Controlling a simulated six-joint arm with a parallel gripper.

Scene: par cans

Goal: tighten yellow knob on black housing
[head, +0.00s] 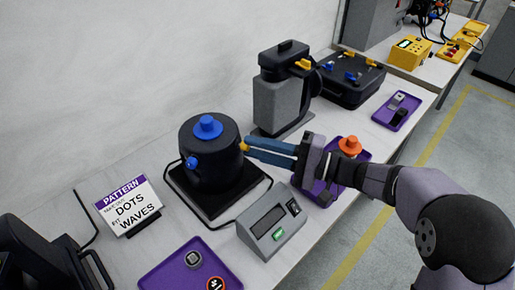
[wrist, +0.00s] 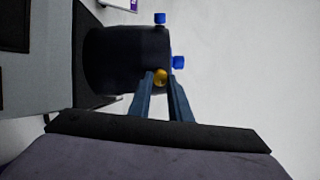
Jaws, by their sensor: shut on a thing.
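The black housing (head: 211,165) is a round black can on a square black base on the table. It has a blue knob on top (head: 208,127) and a blue knob on its front left side (head: 192,162). In the wrist view the yellow knob (wrist: 160,77) lies between the tips of the blue fingers (wrist: 161,84), against the housing (wrist: 125,60). My gripper is shut on the knob. Whether the knob is fully seated cannot be seen.
A grey box with a display (head: 271,222) stands in front of the housing. A purple tray with an orange-topped part (head: 350,146) lies under my arm. A sign (head: 129,205) and a grey-black machine (head: 281,95) stand nearby. A purple tray (head: 160,275) lies at the front.

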